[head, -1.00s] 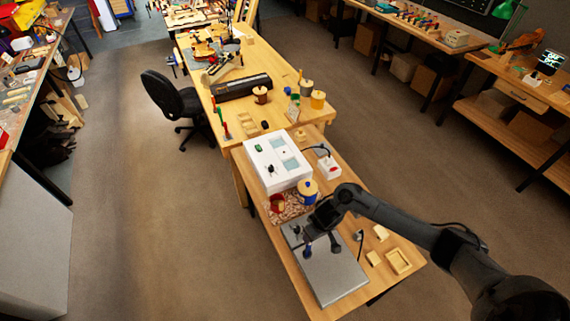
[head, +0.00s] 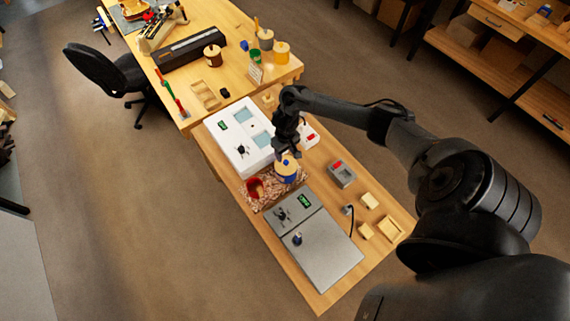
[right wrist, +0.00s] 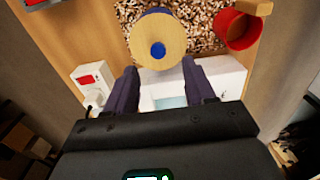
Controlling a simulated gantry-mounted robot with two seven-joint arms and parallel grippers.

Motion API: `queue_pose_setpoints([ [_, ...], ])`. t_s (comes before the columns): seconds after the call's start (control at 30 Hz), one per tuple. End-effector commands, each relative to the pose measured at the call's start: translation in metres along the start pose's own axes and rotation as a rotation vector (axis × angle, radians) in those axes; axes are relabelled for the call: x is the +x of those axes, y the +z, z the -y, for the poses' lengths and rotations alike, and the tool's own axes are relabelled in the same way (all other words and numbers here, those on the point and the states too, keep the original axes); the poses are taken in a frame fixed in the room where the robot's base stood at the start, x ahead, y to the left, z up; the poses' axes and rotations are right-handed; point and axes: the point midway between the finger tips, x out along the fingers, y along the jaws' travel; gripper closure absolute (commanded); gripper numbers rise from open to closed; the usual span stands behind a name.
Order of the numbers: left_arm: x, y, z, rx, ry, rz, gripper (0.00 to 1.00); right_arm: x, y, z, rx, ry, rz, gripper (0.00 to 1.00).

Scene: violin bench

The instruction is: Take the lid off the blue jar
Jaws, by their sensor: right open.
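The blue jar (head: 287,179) stands upright on a patch of wood shavings. Its lid (head: 287,161) is a round tan disc with a blue knob, and it sits on the jar. My right gripper (head: 287,150) is open and empty, pointing down just above the lid in the head view. In the right wrist view the lid (right wrist: 150,28) is just beyond the fingertips, with its blue knob (right wrist: 158,50) roughly centred between the two fingers. The fingers are apart from the knob. The jar body is mostly hidden under the lid there. My left gripper is out of view.
A red cup (head: 255,188) stands beside the jar on the shavings (head: 270,197). A white box (head: 222,142) with blue panels is behind. A flat grey device (head: 330,260) lies in front. A small grey box (head: 341,174) and pale wooden blocks (head: 369,201) are to the right.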

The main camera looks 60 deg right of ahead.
Motion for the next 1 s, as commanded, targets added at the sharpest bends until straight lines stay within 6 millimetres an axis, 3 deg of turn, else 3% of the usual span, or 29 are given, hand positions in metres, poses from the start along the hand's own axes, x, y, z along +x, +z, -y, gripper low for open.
queue_pose_setpoints([
  [0.27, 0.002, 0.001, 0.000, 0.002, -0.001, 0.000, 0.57, 0.017, 0.000, -0.001, 0.002, 0.001, -0.001, 0.46],
  [0.6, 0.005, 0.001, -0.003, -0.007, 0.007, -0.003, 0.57, 0.057, 0.002, -0.002, 0.000, 0.001, -0.001, 0.46],
  [0.93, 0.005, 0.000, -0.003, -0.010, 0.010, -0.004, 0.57, 0.063, 0.001, -0.002, -0.001, 0.002, -0.003, 0.46],
  [1.0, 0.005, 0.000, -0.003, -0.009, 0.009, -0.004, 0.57, 0.063, 0.001, -0.003, -0.001, 0.002, -0.003, 0.54],
])
